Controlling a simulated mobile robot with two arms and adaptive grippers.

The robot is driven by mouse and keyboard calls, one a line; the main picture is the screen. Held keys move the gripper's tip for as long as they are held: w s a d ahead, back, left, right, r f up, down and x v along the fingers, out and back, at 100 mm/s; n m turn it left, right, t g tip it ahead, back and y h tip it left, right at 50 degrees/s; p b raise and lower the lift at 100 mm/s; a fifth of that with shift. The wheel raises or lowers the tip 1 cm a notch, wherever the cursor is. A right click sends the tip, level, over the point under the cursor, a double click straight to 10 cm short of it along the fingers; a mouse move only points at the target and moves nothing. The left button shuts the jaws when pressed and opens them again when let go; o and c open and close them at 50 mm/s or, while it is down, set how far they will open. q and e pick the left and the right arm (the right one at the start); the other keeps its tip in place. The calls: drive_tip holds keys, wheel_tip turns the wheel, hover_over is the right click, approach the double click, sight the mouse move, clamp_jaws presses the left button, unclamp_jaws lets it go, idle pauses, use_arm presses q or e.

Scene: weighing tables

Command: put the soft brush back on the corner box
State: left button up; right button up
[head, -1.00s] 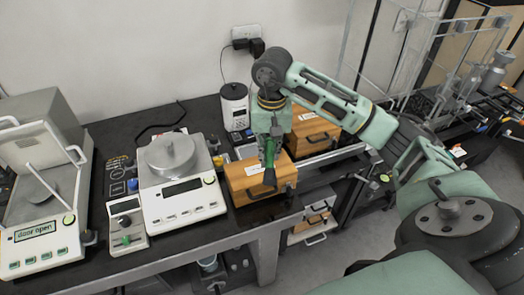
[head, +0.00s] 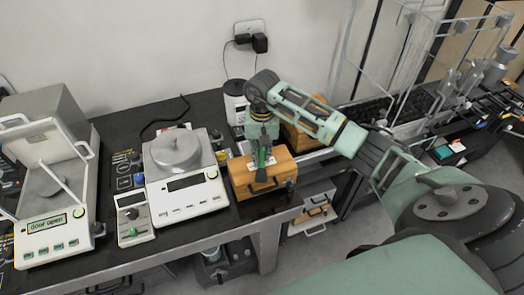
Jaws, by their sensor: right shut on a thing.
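My right gripper (head: 262,148) points down over the front wooden box (head: 270,180) at the table's right corner. It is shut on the soft brush, a slim thing with a green part (head: 261,157) that shows between the fingers. The brush is mostly hidden by the fingers, and its lower end is at or just above the box top; I cannot tell whether it touches. The box is light wood with a dark handle on its front and a white label on top. My left gripper is not in view.
A balance with a round pan (head: 190,188) stands left of the box, with a small control unit (head: 134,220) beside it. An open-door balance (head: 48,235) is at far left. A white canister (head: 235,102) and a second wooden box (head: 299,137) stand behind my gripper.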

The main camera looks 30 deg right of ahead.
sight(262, 154)
drive_tip(key=shift+f, duration=0.15)
drive_tip(key=o, duration=0.9)
drive_tip(key=shift+c, duration=0.2)
drive_tip(key=shift+r, duration=0.35)
wheel_tip(262, 154, up, 12)
drive_tip(key=b, duration=0.4)
drive_tip(key=shift+f, duration=0.15)
